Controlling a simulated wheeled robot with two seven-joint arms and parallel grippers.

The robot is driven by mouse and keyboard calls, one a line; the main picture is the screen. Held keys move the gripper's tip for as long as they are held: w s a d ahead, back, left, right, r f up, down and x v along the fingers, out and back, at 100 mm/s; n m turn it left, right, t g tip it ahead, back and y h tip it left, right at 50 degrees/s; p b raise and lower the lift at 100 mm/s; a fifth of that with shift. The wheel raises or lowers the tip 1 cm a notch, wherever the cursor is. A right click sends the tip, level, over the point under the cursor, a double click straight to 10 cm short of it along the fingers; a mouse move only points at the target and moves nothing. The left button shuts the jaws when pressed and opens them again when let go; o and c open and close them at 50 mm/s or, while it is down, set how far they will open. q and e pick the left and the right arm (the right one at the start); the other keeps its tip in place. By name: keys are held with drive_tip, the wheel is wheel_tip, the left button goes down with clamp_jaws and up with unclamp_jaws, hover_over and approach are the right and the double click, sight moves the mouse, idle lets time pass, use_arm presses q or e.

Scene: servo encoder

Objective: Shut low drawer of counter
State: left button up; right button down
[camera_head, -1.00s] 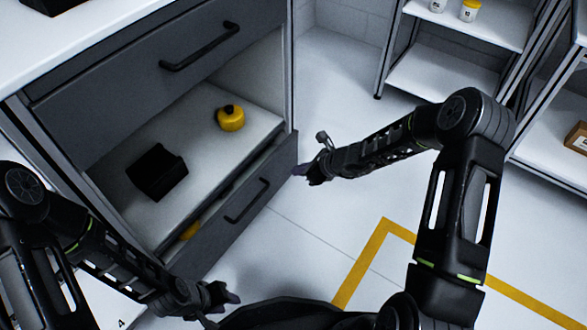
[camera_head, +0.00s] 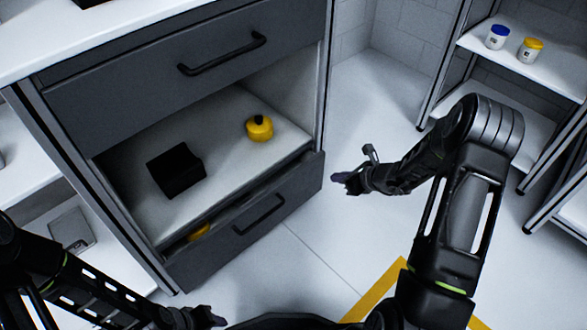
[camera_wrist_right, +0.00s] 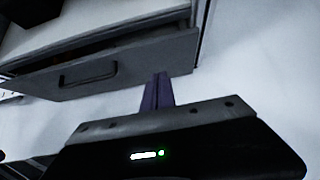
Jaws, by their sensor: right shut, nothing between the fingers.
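The low drawer (camera_head: 250,225) of the grey counter (camera_head: 180,85) stands partly pulled out, with a narrow gap above its front and a yellow item (camera_head: 199,231) showing inside. Its dark bar handle (camera_head: 259,215) is on the front, and it also shows in the right wrist view (camera_wrist_right: 88,76). My right gripper (camera_head: 341,180) is shut and empty, just right of the drawer front's right end, apart from it. In the right wrist view its fingers (camera_wrist_right: 157,92) are together, below the drawer's right end. My left gripper (camera_head: 212,317) is low in the head view, in front of the drawer; its fingers are unclear.
The open shelf above the drawer holds a black box (camera_head: 175,170) and a yellow round container (camera_head: 259,128). The upper drawer (camera_head: 190,65) is shut. A rack (camera_head: 530,65) with jars stands at the right. The floor (camera_head: 310,240) before the counter is clear.

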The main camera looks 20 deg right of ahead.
idle(0.3)
drive_tip(key=b, duration=0.5)
approach(303, 166)
drive_tip(key=w+f, duration=0.1)
drive_tip(key=a+f, duration=0.1)
drive_tip(key=f, duration=0.1)
drive_tip(key=w+f, duration=0.1)
drive_tip(key=f, duration=0.1)
drive_tip(key=shift+w+a+f, duration=0.15)
drive_tip(key=shift+w+f, duration=0.1)
drive_tip(key=shift+w, duration=0.05)
drive_tip(key=shift+w+a, duration=0.1)
drive_tip(key=shift+w, duration=0.25)
drive_tip(key=shift+w+a, duration=0.2)
drive_tip(key=shift+w, duration=0.4)
drive_tip(key=shift+w+a, duration=0.25)
drive_tip(key=shift+w, duration=0.35)
